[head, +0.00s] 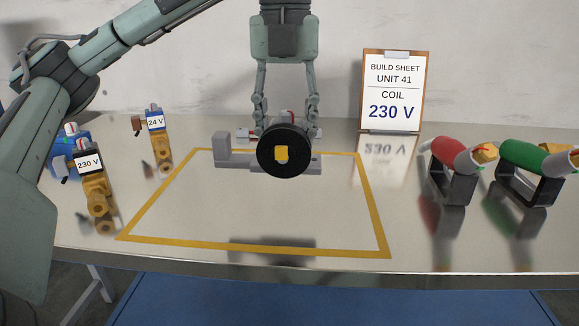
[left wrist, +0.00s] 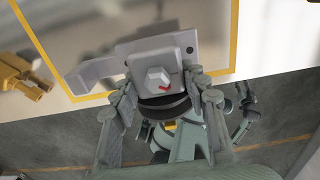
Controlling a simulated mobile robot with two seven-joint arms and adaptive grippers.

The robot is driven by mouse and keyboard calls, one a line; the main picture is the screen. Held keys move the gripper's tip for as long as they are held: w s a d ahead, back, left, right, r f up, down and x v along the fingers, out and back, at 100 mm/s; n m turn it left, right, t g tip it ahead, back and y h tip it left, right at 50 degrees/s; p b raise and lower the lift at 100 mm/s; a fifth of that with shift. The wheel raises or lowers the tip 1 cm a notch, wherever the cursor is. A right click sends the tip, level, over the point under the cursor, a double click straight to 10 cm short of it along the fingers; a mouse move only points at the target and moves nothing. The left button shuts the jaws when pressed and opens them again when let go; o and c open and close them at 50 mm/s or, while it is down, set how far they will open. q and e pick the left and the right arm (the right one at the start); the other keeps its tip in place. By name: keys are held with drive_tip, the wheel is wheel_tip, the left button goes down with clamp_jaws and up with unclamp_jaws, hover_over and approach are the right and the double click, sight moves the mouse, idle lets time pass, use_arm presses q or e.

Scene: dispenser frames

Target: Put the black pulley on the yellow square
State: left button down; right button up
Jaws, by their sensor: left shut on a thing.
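My left gripper (head: 286,116) points down at the middle of the head view, shut on a grey bracket assembly. The black pulley (head: 266,160), a round disc with a yellow hub, is on the assembly's front. The assembly's grey plate (head: 223,150) sticks out behind it. It is held above the table, with a dark reflection below. The yellow square (head: 250,246) is an outline on the tabletop under it. In the left wrist view, the fingers (left wrist: 162,88) flank the grey body, with the black pulley (left wrist: 165,107) partly hidden beneath it.
A build sheet (head: 394,90) reading "COIL 230 V" stands at the back. Valves labelled 230 V (head: 95,187) and 24 V (head: 160,142) are at left, near a blue part (head: 60,150). Red (head: 455,155) and green (head: 531,158) rollers on dark frames stand right. Inside the square is clear.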

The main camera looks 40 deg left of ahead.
use_arm(q)
drive_tip(key=shift+w+a+f+b, duration=0.2)
drive_tip(key=shift+w+a+f, duration=0.3)
drive_tip(key=shift+w+f, duration=0.75)
drive_tip(key=shift+w+a+f+b, duration=0.2)
drive_tip(key=shift+w+a+f, duration=0.55)
drive_tip(key=shift+f, duration=0.75)
drive_tip(key=shift+w+a+f+b, duration=0.2)
drive_tip(key=shift+w+a+f, duration=0.1)
drive_tip(key=shift+w+f, duration=1)
use_arm(e)
drive_tip(key=shift+w+d+v, duration=0.1)
drive_tip(key=shift+w+v, duration=0.05)
drive_tip(key=shift+v, duration=0.75)
drive_tip(key=shift+w+d+v, duration=0.15)
drive_tip(key=shift+w+v, duration=0.05)
drive_tip(key=shift+v, duration=0.7)
use_arm(q)
drive_tip(key=shift+f, duration=0.2)
use_arm(e)
drive_tip(key=shift+r, duration=0.1)
use_arm(q)
drive_tip(key=c, duration=1.1)
unclamp_jaws()
drive_tip(key=shift+o, duration=1.4)
use_arm(e)
drive_tip(key=shift+r, duration=0.35)
use_arm(q)
drive_tip(key=shift+r, duration=0.1)
